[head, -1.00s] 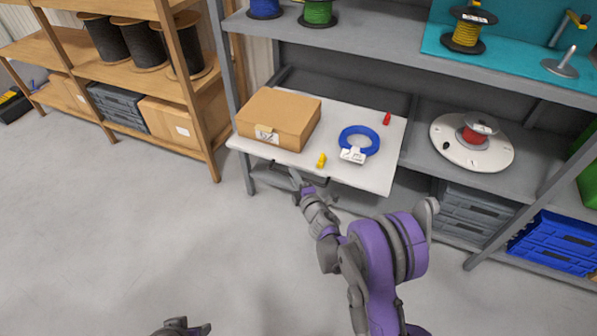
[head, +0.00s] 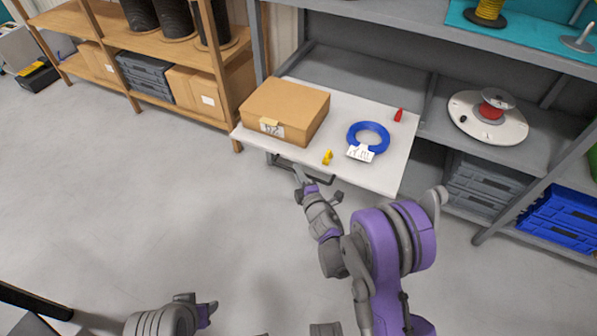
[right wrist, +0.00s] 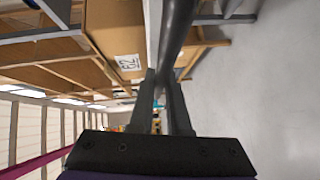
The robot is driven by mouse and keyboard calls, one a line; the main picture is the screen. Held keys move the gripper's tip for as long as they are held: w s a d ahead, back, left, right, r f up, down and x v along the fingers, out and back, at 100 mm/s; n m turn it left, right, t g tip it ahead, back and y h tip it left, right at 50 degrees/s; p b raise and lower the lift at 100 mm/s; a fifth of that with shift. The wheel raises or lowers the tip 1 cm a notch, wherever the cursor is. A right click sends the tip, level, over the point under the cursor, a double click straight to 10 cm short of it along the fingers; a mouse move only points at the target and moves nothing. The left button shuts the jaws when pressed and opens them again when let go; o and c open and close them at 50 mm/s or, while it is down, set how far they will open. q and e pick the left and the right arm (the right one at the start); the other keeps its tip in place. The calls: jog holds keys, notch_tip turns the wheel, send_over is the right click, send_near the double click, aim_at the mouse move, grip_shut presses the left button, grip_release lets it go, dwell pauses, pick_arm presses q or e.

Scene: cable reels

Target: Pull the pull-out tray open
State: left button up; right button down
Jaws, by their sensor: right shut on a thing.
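The pull-out tray (head: 372,178) is a white board standing out from the grey shelf unit in the head view. Its dark handle (head: 322,179) hangs under the front edge. My right gripper (head: 303,177) is shut on the handle; in the right wrist view the fingers (right wrist: 168,105) are on either side of the dark bar (right wrist: 178,35). On the tray are a cardboard box (head: 290,103), a blue cable coil (head: 380,131) with a white tag, a yellow piece (head: 327,157) and a red piece (head: 398,115). My left gripper (head: 206,310) is low in the head view, away from the tray; its opening is unclear.
Grey shelf surface (head: 360,78) shows bare behind the tray. A white disc with a red reel (head: 488,118) lies to the right. Grey crates (head: 485,185) and a blue crate (head: 560,212) stand lower right. A wooden rack (head: 100,30) is at left. Floor in front is clear.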

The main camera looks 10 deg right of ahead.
dwell(0.3)
jog(key=c, duration=0.9)
grip_release()
jog(key=shift+s, duration=0.15)
jog(key=v, duration=1)
jog(key=shift+s+d, duration=0.15)
jog(key=shift+s, duration=0.1)
